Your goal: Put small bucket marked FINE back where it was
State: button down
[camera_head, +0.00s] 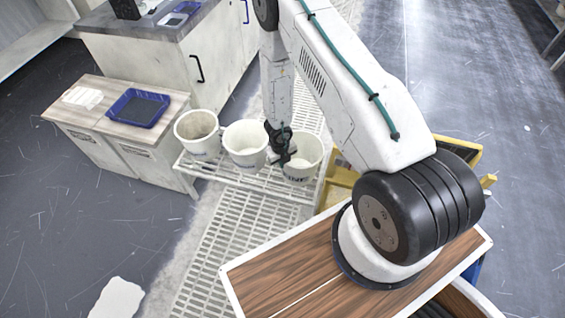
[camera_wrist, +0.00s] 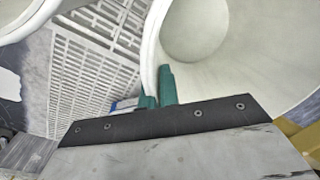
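The small white bucket marked FINE (camera_head: 308,165) is at the right end of a white slatted rack (camera_head: 240,181). Its lettering is partly visible, ending in "INE". It looks upright and empty. My gripper (camera_head: 283,155) is at its left rim. In the wrist view the bucket (camera_wrist: 240,60) fills the upper right, and the teal fingers of my gripper (camera_wrist: 157,92) are close together with the bucket's rim between them. I cannot tell whether the bucket's base touches the rack.
Two more white buckets stand to its left, a middle one (camera_head: 245,143) and a left one (camera_head: 197,134) with a brownish inside. A wooden-topped cabinet with a blue tray (camera_head: 138,108) is at the left. A yellow frame (camera_head: 340,188) is close on the right.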

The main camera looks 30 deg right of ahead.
jog(key=c, duration=1.6)
grip_release()
jog(key=shift+f, duration=0.1)
jog(key=shift+c, duration=0.2)
